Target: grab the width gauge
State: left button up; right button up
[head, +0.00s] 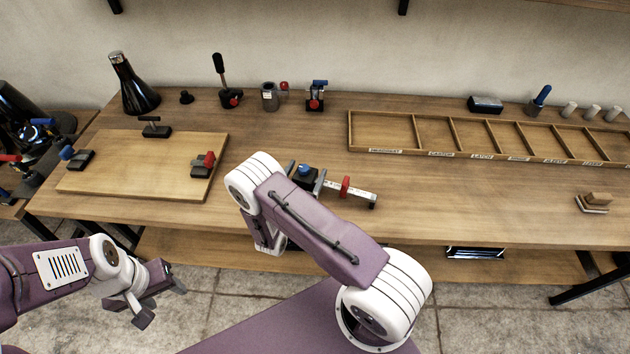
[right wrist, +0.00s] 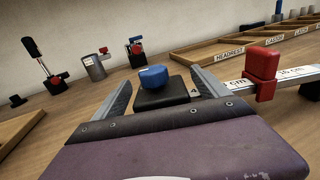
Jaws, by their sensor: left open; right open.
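The width gauge (head: 350,190) lies on the workbench near its front middle. It has a pale ruler bar, a red slider and a black end block with a blue knob. In the right wrist view the black block (right wrist: 162,98) with its blue knob sits between my open jaws, and the red slider (right wrist: 262,70) is right of them. My right gripper (head: 305,177) is open, its fingers on either side of the block; I cannot tell whether they touch it. My arm partly hides that end in the head view. My left gripper (head: 161,302) is open and empty, in front of the bench.
A labelled compartment tray (head: 432,153) lies at the back right. A wooden board (head: 125,180) with several clamps is at the left. A black bottle (head: 135,90) and several small fixtures stand along the back. A wooden block (head: 595,201) sits at the right.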

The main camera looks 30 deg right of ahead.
aim_at(305, 166)
grip_shut()
dwell(0.3)
jog(key=shift+r, duration=0.6)
notch_tip(305, 166, up, 3)
jog(key=shift+w+r, duration=0.1)
jog(key=s+d+r+p, duration=0.1)
jog(key=s+d+r, duration=0.5)
jog(key=s, duration=0.3)
jog(key=shift+s+d+r+p, duration=0.3)
jog(key=shift+d, duration=0.2)
